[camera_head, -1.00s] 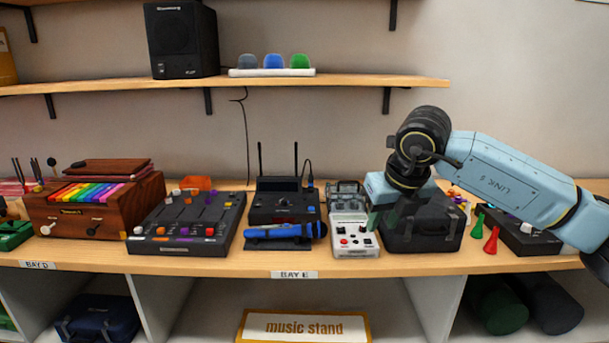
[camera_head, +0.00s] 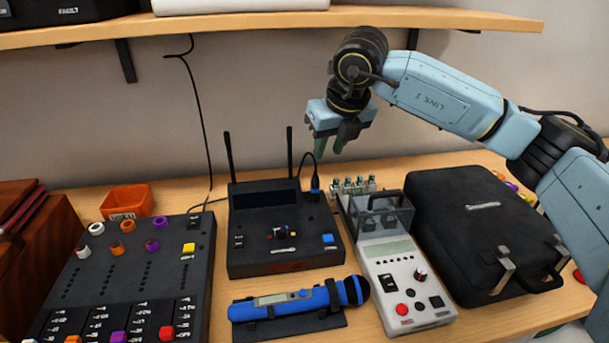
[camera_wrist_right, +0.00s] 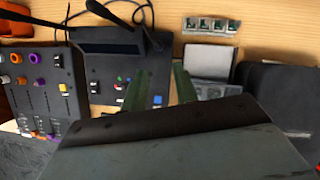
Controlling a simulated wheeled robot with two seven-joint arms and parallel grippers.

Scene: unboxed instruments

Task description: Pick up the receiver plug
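The receiver (camera_head: 280,255) is a black box with two upright antennas on the table. The receiver plug (camera_head: 315,187) is a small blue and black plug at the receiver's back right corner, with a black cable arching up from it. My right gripper (camera_head: 333,142) is above and behind the plug, a little to its right, fingers pointing down and empty. In the right wrist view its two green fingers (camera_wrist_right: 160,88) are apart, with the receiver (camera_wrist_right: 105,75) below and to the left. I cannot make out the plug clearly there. My left gripper is not in view.
A blue microphone (camera_head: 300,302) lies in front of the receiver. A grey-white tester (camera_head: 400,270) with a clear cover and a black case (camera_head: 480,225) stand to the right. A mixer (camera_head: 130,280) is on the left. A shelf (camera_head: 300,32) runs above.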

